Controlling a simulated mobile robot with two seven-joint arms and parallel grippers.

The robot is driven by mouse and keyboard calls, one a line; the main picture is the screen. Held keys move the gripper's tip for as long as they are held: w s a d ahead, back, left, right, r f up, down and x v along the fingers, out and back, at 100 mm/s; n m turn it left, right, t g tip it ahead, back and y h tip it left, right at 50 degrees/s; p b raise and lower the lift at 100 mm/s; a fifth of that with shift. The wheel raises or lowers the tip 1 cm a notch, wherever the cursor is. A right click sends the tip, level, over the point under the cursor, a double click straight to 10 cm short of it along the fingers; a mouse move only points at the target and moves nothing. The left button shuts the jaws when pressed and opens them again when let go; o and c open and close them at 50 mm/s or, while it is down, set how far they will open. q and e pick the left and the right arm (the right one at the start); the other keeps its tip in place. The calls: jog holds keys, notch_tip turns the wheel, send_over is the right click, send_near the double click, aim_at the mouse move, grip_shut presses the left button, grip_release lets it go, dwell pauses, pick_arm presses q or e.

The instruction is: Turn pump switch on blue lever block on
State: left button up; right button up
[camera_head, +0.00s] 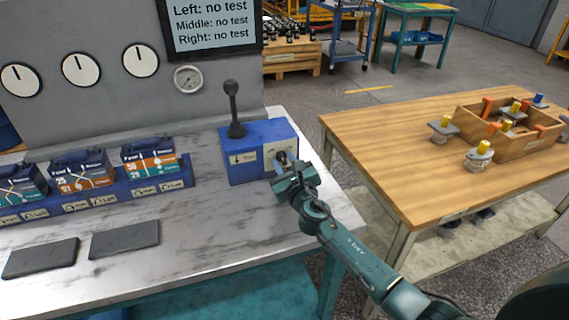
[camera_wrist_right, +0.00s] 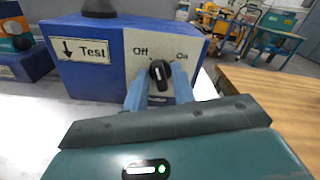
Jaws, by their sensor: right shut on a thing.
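The blue lever block (camera_head: 240,168) stands on the marble-topped bench, with a black lever (camera_head: 234,110) upright on top. Its front has a "Test" label and a pale panel marked "Off" and "On". The black pump switch (camera_wrist_right: 159,75) sits on that panel in the right wrist view, its knob close to upright between the two marks. My right gripper (camera_wrist_right: 157,90) has its blue fingers on either side of the knob, shut on it. In the head view the right gripper (camera_head: 284,165) covers most of the switch. My left gripper is not in view.
A row of battery-like units (camera_head: 82,172) stands on a blue base to the left, with two dark pads (camera_head: 124,239) in front. A wooden table (camera_head: 400,150) with a parts crate (camera_head: 512,143) is at the right. A screen (camera_head: 210,25) reads "no test" three times.

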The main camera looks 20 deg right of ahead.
jog(key=m+b, duration=0.1)
jog(key=m, duration=0.5)
jog(key=shift+f+m, duration=0.15)
jog(key=shift+m, duration=0.15)
jog(key=m+b, duration=0.1)
jog(key=m, duration=0.5)
jog(key=shift+d, duration=0.1)
jog(key=shift+m, duration=0.3)
jog(key=o, duration=0.7)
jog(key=shift+s, duration=0.1)
jog(key=s, duration=1.3)
jog(key=shift+d, duration=0.2)
